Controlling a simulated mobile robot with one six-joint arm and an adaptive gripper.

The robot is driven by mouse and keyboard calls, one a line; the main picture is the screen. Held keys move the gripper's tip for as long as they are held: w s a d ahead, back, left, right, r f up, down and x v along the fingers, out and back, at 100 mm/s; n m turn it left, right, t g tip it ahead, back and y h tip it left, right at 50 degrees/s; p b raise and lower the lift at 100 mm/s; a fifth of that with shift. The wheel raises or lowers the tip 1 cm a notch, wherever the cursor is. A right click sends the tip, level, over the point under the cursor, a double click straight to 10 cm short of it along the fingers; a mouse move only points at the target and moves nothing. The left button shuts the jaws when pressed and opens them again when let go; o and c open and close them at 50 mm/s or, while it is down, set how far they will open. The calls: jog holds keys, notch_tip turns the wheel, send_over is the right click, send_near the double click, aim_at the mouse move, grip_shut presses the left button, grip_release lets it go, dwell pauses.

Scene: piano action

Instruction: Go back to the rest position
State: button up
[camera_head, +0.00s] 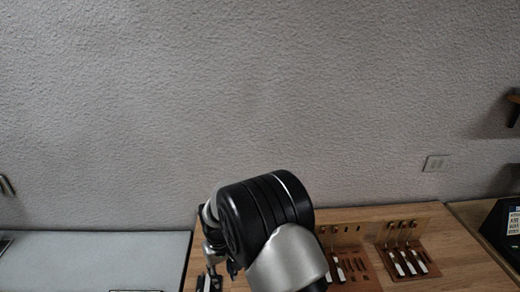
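My arm stands in the lower middle of the head camera view, with a large black and silver joint in front. My gripper (210,282) hangs at the left of this joint, low in the picture and cut by the bottom edge. Its fingertips are too small and too much cut off to tell whether it is open or shut. It is over or in front of the left part of the wooden table (459,246). No held object can be made out.
A wooden piano action rack (409,262) with upright wires and white-tipped pieces stands on the table's right part. A second rack (355,268) beside it is partly hidden by my arm. A pale grey surface (90,255) lies left. A black device (512,222) is far right. The wall is behind.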

jog(key=s+d+r+m+t+b, duration=0.1)
jog(key=s+d+r+b, duration=0.2)
jog(key=d+r, duration=0.5)
jog(key=s+d+r+m+t+b, duration=0.1)
jog(key=s+d+r+m+b, duration=0.15)
jog(key=d+r, duration=0.5)
jog(key=s+d+r+m+t+b, duration=0.1)
jog(key=s+d, duration=0.4)
jog(key=s, duration=0.5)
jog(key=s+d+r+m+t+b, duration=0.1)
jog(key=s+d+b, duration=0.3)
jog(key=s, duration=0.7)
jog(key=shift+s+d+t+b, duration=0.25)
jog(key=shift+d+t+b, duration=0.1)
jog(key=shift+d, duration=0.1)
